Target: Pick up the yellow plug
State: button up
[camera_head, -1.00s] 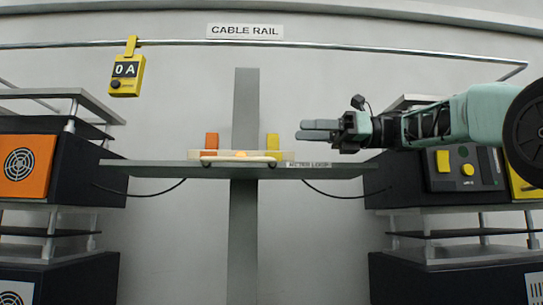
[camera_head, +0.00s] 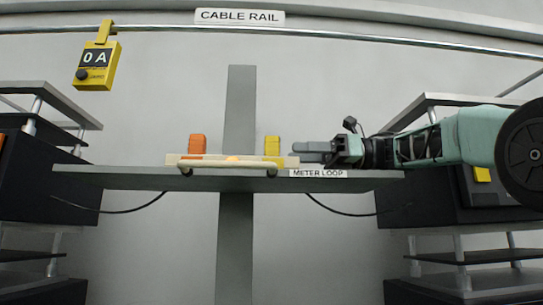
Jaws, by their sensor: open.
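An orange plug (camera_head: 197,145) stands upright at the left end of the same bar.
The grey shelf (camera_head: 120,178) is labelled METER LOOP and fixed to a grey post (camera_head: 236,240). Black cables hang below it. A yellow meter reading 0 A (camera_head: 97,66) hangs from the cable rail (camera_head: 350,36). Black equipment stacks stand left and right.

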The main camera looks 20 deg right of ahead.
aim_at(272, 150)
jog(key=p+x, duration=0.1)
jog(key=x, duration=0.1)
jog(key=p+x, duration=0.1)
jog(key=x, duration=0.1)
jog(key=p+x, duration=0.2)
jog(key=shift+s+a+r, duration=0.1)
jog(key=shift+s+r, duration=0.25)
jog(key=shift+w+a+f, duration=0.15)
jog(key=shift+a, duration=0.2)
